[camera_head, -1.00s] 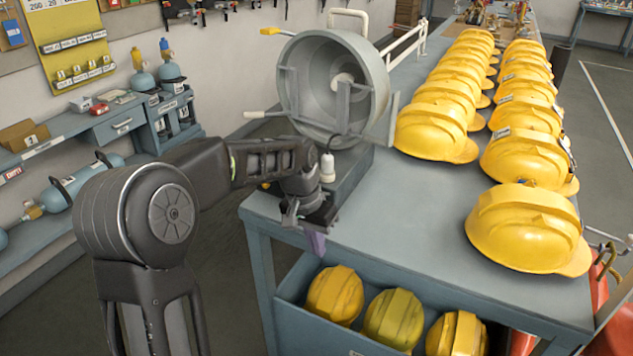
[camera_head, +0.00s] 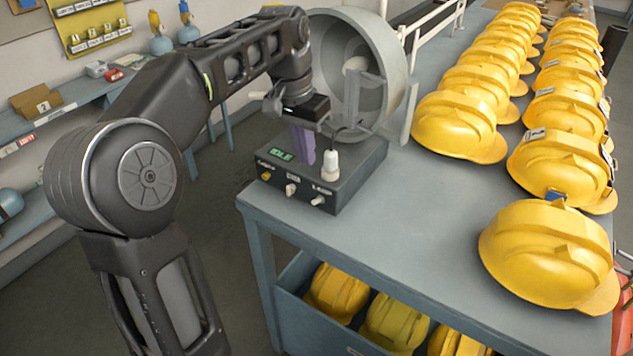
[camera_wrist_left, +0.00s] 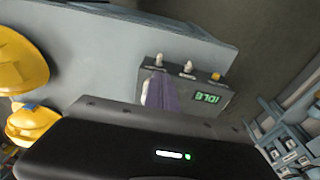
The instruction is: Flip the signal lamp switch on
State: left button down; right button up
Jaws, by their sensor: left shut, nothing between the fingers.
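A dark control box (camera_head: 345,182) stands at the near left corner of the table. Its front has a yellow button (camera_head: 266,176), a middle white toggle switch (camera_head: 291,189) and a right white toggle switch (camera_head: 318,200); the labels are hard to read. A green display (camera_head: 281,154) appears to read IDLE. A small white lamp-like piece (camera_head: 330,165) sits at the box's top; I cannot tell whether it is lit. My left gripper (camera_head: 303,160) is shut and empty, its purple fingers pointing down over the box. The wrist view shows the fingers (camera_wrist_left: 161,92) close to the switches (camera_wrist_left: 188,66).
A grey round drum housing (camera_head: 395,75) stands behind the box. Rows of yellow helmets (camera_head: 550,255) fill the table's right side, with more helmets (camera_head: 393,320) in a bin below. The tabletop (camera_head: 420,220) in front of the helmets is clear.

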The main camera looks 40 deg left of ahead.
pick_arm(q)
jog(key=f+b, duration=0.1)
jog(key=b, duration=0.3)
send_over(316, 199)
jog(key=s, duration=0.1)
notch_tip(316, 199, down, 5)
jog(key=shift+w+a+f+p, duration=0.1)
jog(key=shift+w+f+p, duration=0.05)
jog(key=shift+f, duration=0.85)
jog(key=shift+w+a+f+p, duration=0.1)
jog(key=shift+w+f+p, duration=0.05)
jog(key=shift+f, duration=0.85)
